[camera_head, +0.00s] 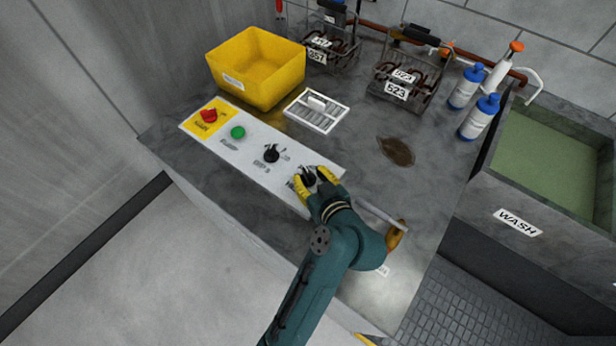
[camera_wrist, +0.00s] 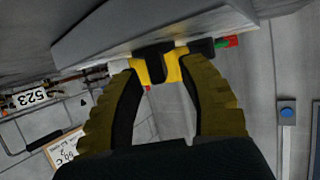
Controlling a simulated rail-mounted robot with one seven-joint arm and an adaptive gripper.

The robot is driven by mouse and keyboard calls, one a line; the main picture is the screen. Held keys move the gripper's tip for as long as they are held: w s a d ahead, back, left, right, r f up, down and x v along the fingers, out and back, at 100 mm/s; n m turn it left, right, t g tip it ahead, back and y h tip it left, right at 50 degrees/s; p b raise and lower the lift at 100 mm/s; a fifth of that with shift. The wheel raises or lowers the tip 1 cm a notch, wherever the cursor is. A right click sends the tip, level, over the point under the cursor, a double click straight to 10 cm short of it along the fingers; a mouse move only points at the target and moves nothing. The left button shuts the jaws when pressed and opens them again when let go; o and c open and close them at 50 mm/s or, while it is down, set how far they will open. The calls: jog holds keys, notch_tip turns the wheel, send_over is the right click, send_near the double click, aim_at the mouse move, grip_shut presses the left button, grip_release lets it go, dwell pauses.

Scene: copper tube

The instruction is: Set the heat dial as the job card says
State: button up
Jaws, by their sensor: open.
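A pale control panel (camera_head: 226,145) lies on the grey bench. A black dial (camera_head: 271,154) sits mid-panel, and a second dark dial (camera_head: 308,178) at its right end is partly covered by my gripper (camera_head: 314,184). My gripper's yellow fingertips are open on either side of that right-end dial; I cannot tell if they touch it. The dial's pointer and marks are too small or hidden to read. In the wrist view, my gripper (camera_wrist: 160,72) spans a dark knob-like shape. A tilted card (camera_wrist: 66,152) there seems to read "90 C", with smaller text unclear.
On the panel are a red button (camera_head: 209,115) and green button (camera_head: 238,132). A yellow bin (camera_head: 255,68), white divided tray (camera_head: 316,110), racks labelled 523 (camera_head: 397,91) and 251 (camera_head: 316,56), blue bottles (camera_head: 479,117) and a wash basin (camera_head: 550,155) stand around.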

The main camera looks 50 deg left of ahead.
jog(key=shift+x, duration=0.85)
jog(key=shift+o, duration=0.2)
jog(key=shift+d, duration=0.1)
grip_shut()
